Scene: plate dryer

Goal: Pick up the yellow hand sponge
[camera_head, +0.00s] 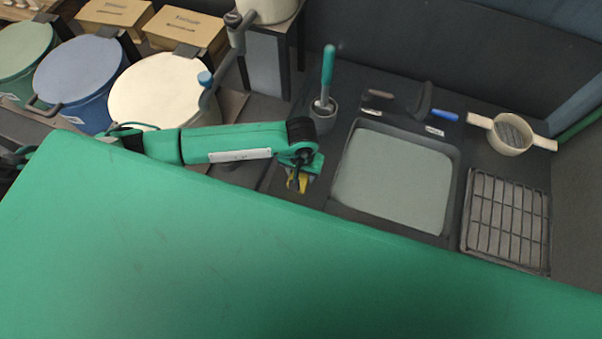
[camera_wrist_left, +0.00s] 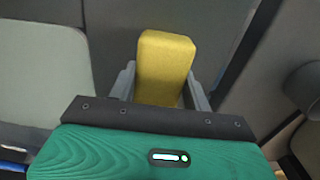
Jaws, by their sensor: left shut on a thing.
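The yellow hand sponge (camera_wrist_left: 167,62) stands between the two fingers of my left gripper (camera_wrist_left: 162,88) in the left wrist view. The fingers are shut on its sides. In the head view my left gripper (camera_head: 299,178) is beside the left edge of the sink, and a small part of the sponge (camera_head: 292,183) shows under it. Most of the sponge is hidden there by the gripper. I cannot tell whether the sponge touches the counter. My right gripper is not in view.
The pale sink basin (camera_head: 393,180) is right of the gripper. A pot with a teal-handled brush (camera_head: 327,75) stands behind it. A wire rack (camera_head: 505,221) and a strainer (camera_head: 510,135) are farther right. Lidded buckets (camera_head: 82,80) stand at the left. A large green surface (camera_head: 230,260) fills the front.

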